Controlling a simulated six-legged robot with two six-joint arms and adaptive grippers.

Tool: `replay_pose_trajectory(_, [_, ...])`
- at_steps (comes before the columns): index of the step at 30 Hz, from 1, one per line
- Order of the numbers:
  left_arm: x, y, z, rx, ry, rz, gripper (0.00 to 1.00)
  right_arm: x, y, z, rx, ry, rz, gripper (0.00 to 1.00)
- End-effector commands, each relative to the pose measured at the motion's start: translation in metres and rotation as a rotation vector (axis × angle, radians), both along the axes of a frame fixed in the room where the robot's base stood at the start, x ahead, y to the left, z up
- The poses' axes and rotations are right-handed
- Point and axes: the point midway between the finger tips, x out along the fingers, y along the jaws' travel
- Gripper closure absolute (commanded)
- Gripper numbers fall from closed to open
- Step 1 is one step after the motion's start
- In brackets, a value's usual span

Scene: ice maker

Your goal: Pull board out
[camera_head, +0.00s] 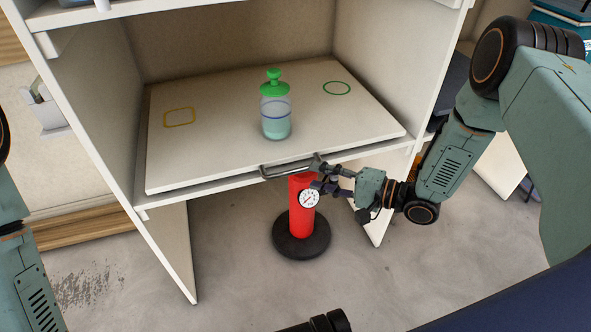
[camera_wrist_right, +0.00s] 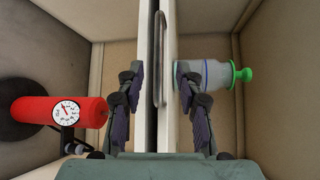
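The white board (camera_head: 215,145) is a flat shelf panel in the white cabinet. It carries a bottle with a green lid (camera_head: 275,105). A metal handle (camera_head: 280,171) runs along the board's front edge. My right gripper (camera_head: 318,166) is at the right end of the handle. In the right wrist view, my right gripper (camera_wrist_right: 158,72) is open, its fingers on either side of the handle (camera_wrist_right: 161,45) and the board's edge, with gaps visible. Whether a finger touches the handle cannot be told. Only part of my left arm shows at the left edge; its gripper is out of view.
A red cylinder with a gauge (camera_head: 302,215) stands on a black base under the board, close below my right gripper. Cabinet side walls (camera_head: 90,110) flank the board. Yellow (camera_head: 179,117) and green (camera_head: 337,88) outlines mark its top.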

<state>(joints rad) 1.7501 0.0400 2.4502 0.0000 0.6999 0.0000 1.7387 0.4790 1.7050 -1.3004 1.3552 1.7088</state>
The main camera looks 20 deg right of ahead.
Motion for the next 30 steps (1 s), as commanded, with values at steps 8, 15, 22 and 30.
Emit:
replay_pose_trajectory(8, [0.0, 0.0, -0.019, 0.0, 0.0, 0.0, 0.6, 0.031, 0.032, -0.009, -0.005, -0.004, 0.007, 0.64])
replay_pose_trajectory(15, [0.0, 0.0, -0.027, 0.0, 0.0, 0.0, 0.6, 0.048, 0.048, -0.011, -0.004, -0.004, 0.004, 0.64])
replay_pose_trajectory(22, [0.0, 0.0, -0.027, 0.0, 0.0, 0.0, 0.6, 0.051, 0.049, -0.01, -0.004, -0.003, 0.003, 0.64])
replay_pose_trajectory(30, [0.0, 0.0, -0.027, 0.0, 0.0, 0.0, 0.6, 0.051, 0.049, -0.01, -0.004, -0.003, 0.002, 0.8])
